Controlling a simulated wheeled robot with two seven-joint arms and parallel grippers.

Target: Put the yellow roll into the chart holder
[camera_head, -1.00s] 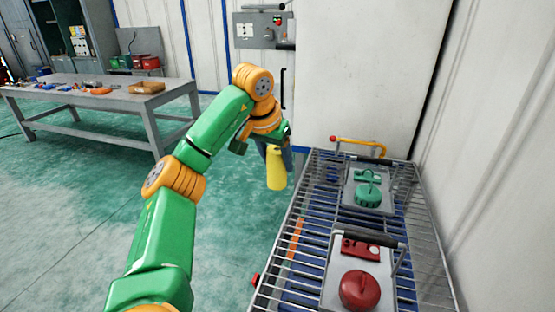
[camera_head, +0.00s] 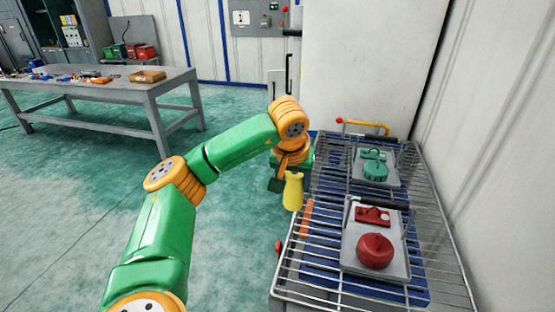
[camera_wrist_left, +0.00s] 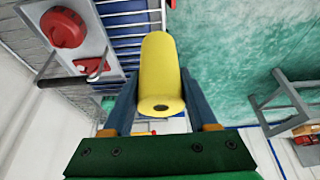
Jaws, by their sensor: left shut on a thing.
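The yellow roll (camera_head: 293,192) hangs upright in my left gripper (camera_head: 291,176), just left of the wire rack table. In the left wrist view, the roll (camera_wrist_left: 160,65) sits between the two dark fingers of the gripper (camera_wrist_left: 160,80), which are shut on it. Its near end, with a small dark hole, faces the camera. The roll is clear of the rack. I cannot pick out a chart holder for certain in either view. My right gripper is in neither view.
The wire rack table (camera_head: 292,283) carries a grey plate with a red knob (camera_head: 375,251) and another with a green knob (camera_head: 375,171). A yellow bent handle (camera_head: 365,127) stands at its far end. A grey workbench (camera_head: 158,88) is at left. Green floor between is clear.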

